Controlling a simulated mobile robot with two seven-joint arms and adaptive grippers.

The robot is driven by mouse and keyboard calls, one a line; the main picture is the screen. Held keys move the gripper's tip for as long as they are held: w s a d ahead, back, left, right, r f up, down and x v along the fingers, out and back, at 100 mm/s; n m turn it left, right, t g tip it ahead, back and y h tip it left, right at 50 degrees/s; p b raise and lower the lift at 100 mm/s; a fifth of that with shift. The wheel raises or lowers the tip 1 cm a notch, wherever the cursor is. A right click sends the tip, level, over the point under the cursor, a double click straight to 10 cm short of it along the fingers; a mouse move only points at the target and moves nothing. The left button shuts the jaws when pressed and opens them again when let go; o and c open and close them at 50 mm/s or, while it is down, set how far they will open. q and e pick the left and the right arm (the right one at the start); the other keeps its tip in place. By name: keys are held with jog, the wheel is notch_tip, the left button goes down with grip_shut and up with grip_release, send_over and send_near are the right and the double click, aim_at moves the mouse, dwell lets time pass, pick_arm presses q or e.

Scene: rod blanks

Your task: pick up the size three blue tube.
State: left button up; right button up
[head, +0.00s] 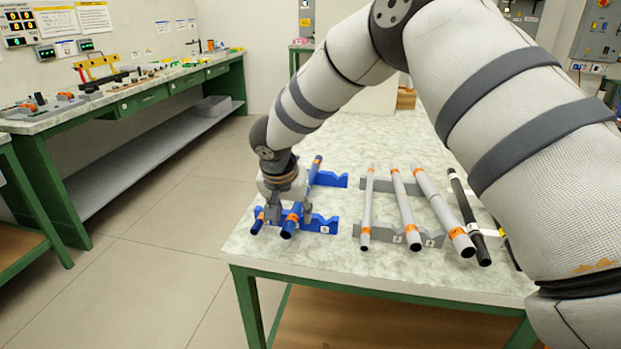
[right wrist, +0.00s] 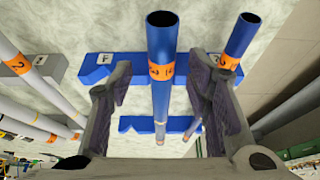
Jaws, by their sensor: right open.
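Two blue tubes with orange bands lie across a blue notched rack. The thicker blue tube (head: 289,228) is on the right in the head view and central in the right wrist view (right wrist: 161,45). The thinner blue tube (head: 257,224) is to its left; it shows at right in the right wrist view (right wrist: 238,38). The thicker tube's band carries a mark I cannot read surely. My right gripper (head: 290,214) is open, its fingers on either side of the thicker tube, with gaps visible in the right wrist view (right wrist: 165,100). My left gripper is not in view.
The blue rack (head: 322,223) stands near the table's left front edge. Right of it, grey tubes (head: 404,205) and a black tube (head: 470,220) lie on grey and white racks. A workbench (head: 130,97) runs along the left wall. The table (head: 330,263) is bare in front.

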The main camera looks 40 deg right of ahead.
jog(key=shift+w+d+f, duration=0.1)
jog(key=shift+w+f, duration=0.1)
jog(key=shift+f, duration=0.45)
jog(key=shift+r, duration=0.1)
jog(key=c, duration=0.9)
jog(key=shift+c, duration=0.2)
jog(key=shift+r, duration=0.1)
